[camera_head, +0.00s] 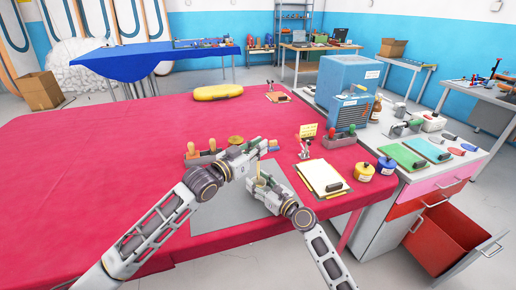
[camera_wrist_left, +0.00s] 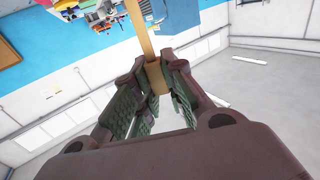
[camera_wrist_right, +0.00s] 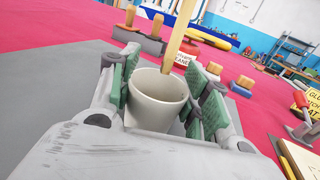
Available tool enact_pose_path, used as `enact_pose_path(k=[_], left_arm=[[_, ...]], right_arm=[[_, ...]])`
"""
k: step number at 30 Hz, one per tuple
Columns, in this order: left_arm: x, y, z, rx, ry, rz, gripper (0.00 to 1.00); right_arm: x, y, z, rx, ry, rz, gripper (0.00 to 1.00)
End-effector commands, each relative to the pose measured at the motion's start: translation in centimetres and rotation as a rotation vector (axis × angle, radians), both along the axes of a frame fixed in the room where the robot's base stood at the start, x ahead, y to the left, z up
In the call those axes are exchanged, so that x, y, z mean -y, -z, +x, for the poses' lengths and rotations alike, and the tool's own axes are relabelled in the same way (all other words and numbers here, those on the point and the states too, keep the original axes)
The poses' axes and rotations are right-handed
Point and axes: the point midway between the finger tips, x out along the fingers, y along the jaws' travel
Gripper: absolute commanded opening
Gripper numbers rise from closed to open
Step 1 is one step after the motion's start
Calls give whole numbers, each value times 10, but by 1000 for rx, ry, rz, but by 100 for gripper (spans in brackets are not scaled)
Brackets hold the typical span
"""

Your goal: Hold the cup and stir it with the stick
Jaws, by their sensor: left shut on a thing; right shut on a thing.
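A pale cup (camera_wrist_right: 158,98) stands between the green pads of my right gripper (camera_wrist_right: 165,95), which is shut on it; its open mouth faces up. In the head view my right gripper (camera_head: 260,186) is low over the grey mat (camera_head: 205,207). My left gripper (camera_head: 258,148) is above it and shut on a thin wooden stick (camera_wrist_left: 144,30). In the right wrist view the stick (camera_wrist_right: 180,35) slants down to the cup's far rim. I cannot tell whether its tip is inside the cup or just above or behind it.
The red-covered table (camera_head: 90,150) is wide and clear at left. Wooden-handled tools (camera_head: 205,154) stand behind my grippers. A red drawer (camera_head: 445,240) hangs open.

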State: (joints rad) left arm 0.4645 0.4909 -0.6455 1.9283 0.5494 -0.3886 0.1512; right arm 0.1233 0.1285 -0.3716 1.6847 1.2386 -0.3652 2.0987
Motion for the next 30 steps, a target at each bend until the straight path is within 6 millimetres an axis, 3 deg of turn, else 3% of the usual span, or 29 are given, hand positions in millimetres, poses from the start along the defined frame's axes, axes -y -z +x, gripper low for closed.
enact_pose_path(k=[14, 30], left_arm=[[0, -3, 0, 1, 0, -1, 3], [0, -34, 0, 2, 0, -1, 3]], right_arm=[[0, 0, 0, 0, 0, 0, 24], [0, 0, 0, 0, 0, 0, 24]])
